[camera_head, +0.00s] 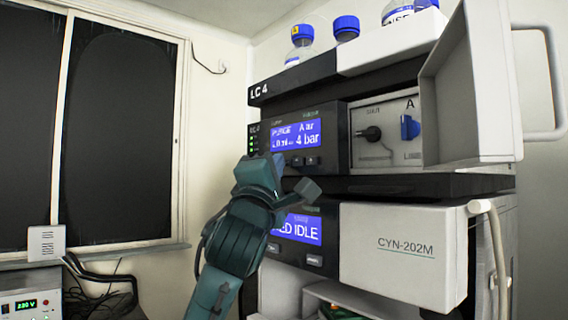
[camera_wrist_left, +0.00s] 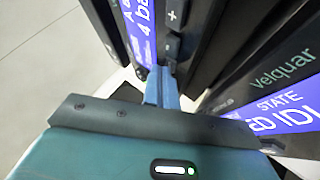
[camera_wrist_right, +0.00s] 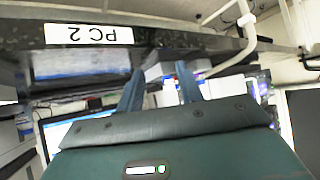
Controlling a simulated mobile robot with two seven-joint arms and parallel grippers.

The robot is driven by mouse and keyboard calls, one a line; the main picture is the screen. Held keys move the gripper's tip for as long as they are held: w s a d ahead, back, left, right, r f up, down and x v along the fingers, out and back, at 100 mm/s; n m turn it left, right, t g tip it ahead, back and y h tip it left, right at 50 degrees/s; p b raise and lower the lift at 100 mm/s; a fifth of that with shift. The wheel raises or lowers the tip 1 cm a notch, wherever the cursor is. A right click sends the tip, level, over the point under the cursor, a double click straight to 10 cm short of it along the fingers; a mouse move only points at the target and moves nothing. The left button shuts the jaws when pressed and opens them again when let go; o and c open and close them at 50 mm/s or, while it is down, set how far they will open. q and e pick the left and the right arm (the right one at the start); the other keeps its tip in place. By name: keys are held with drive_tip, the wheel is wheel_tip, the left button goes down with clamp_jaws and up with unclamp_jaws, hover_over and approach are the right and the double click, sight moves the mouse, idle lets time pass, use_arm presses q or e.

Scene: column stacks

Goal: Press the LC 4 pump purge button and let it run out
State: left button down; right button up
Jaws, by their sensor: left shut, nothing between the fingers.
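The LC 4 stack (camera_head: 292,82) stands at the centre right in the head view. Its pump module has a blue display (camera_head: 297,134) that reads "A air" and "4 bar", with what looks like "PURGE" beside them. Small dark buttons (camera_head: 304,161) sit under the display. My left gripper (camera_head: 278,163) is at the lower left of this panel and hides part of it. In the left wrist view its shut fingers (camera_wrist_left: 160,75) point at the panel beside a "+" and a "-" button (camera_wrist_left: 172,45). I cannot tell whether they touch. My right gripper (camera_wrist_right: 160,72) is open, with nothing seen between its fingers.
A lower module (camera_head: 400,250) marked CYN-202M has a display (camera_head: 300,228) reading "IDLE". An open grey door (camera_head: 470,90) juts out at the right. Blue-capped bottles (camera_head: 302,40) stand on top.

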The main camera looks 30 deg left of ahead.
use_arm(q)
drive_tip(key=shift+s, duration=0.15)
drive_tip(key=shift+s+a, duration=0.3)
drive_tip(key=shift+s, duration=0.3)
use_arm(e)
drive_tip(key=shift+f, duration=0.2)
drive_tip(key=shift+f+b, duration=0.15)
drive_tip(key=shift+b, duration=0.2)
use_arm(q)
drive_tip(key=shift+s+a, duration=0.3)
drive_tip(key=shift+s, duration=0.5)
drive_tip(key=shift+s+a, duration=0.35)
drive_tip(key=shift+s, duration=0.4)
drive_tip(key=shift+s+a, duration=0.3)
drive_tip(key=shift+s, duration=0.5)
use_arm(e)
drive_tip(key=shift+f, duration=0.1)
